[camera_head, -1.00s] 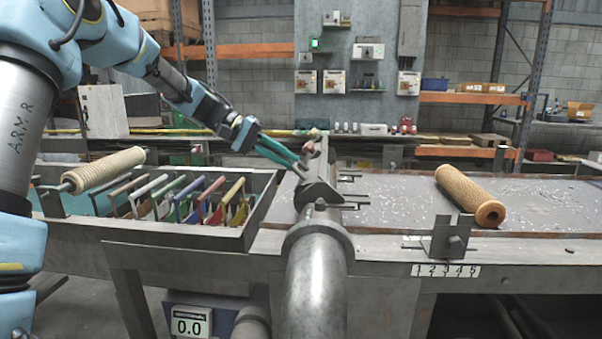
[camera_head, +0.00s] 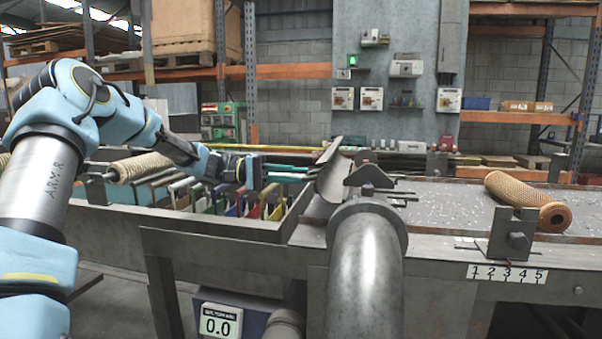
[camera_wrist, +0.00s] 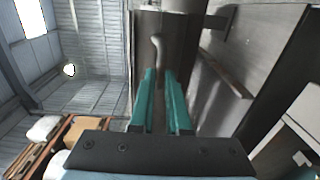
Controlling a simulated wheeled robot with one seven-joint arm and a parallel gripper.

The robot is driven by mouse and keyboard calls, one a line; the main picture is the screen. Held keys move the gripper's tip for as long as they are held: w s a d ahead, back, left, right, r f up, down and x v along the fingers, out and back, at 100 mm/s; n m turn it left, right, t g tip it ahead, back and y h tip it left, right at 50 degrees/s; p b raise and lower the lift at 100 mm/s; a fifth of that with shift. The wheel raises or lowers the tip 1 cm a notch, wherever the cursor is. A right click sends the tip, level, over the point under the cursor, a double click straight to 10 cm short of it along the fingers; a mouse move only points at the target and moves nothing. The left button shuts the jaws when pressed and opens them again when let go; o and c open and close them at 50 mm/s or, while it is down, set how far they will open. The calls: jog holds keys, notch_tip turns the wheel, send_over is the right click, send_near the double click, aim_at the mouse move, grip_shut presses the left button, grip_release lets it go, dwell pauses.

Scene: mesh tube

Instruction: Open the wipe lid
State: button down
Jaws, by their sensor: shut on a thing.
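The wipe lid (camera_head: 332,172) is a curved grey metal trough at the back end of the thick grey tube (camera_head: 366,265). It stands tilted up, swung toward the left of the tube, apart from the peaked metal bracket (camera_head: 372,174) beside it. My gripper (camera_head: 306,173) reaches in from the left with teal fingers, level, at the lid's left side. In the wrist view my gripper (camera_wrist: 161,75) has its fingers close around a small bent handle (camera_wrist: 157,48) in front of the grey lid (camera_wrist: 145,88). The grip point is small and partly hidden in the head view.
A rack with several coloured-handled tools (camera_head: 230,200) lies below my arm at left. A tan mesh roll (camera_head: 140,165) lies at the far left, and another mesh tube (camera_head: 528,200) rests on the bench at right. A bracket (camera_head: 512,235) stands on the front edge.

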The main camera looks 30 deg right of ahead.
jog(key=shift+s+f+b, duration=0.15)
jog(key=shift+f+b, duration=0.15)
jog(key=shift+f, duration=1)
jog(key=c, duration=1.1)
grip_release()
jog(key=shift+f, duration=0.1)
jog(key=shift+o, duration=1.1)
jog(key=shift+r, duration=0.2)
jog(key=shift+w+r, duration=0.15)
jog(key=shift+w, duration=0.05)
jog(key=b+v, duration=0.1)
jog(key=v, duration=0.9)
jog(key=shift+w+a, duration=0.25)
jog(key=shift+a, duration=0.05)
